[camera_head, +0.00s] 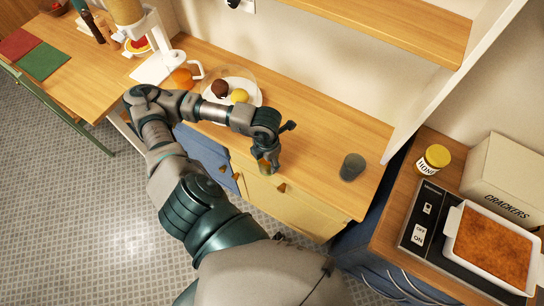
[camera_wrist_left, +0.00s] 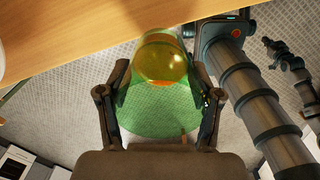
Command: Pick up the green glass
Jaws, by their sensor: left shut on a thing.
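The green glass (camera_wrist_left: 150,108) shows in the left wrist view as a see-through green body with a yellow-amber round end. It sits between the two fingers of my left gripper (camera_wrist_left: 160,88), which is shut on it. In the head view the left gripper (camera_head: 265,155) is at the counter's front edge, with a small olive part of the glass (camera_head: 266,168) showing below the fingers. The rest of it is hidden there. The floor shows through the glass in the wrist view.
A grey glass (camera_head: 352,167) stands on the wooden counter (camera_head: 310,130) to the right. A white plate (camera_head: 255,103) with a brown and a yellow item lies behind my arm. A honey jar (camera_head: 433,159), crackers box (camera_head: 503,180) and baking dish (camera_head: 492,250) are at right.

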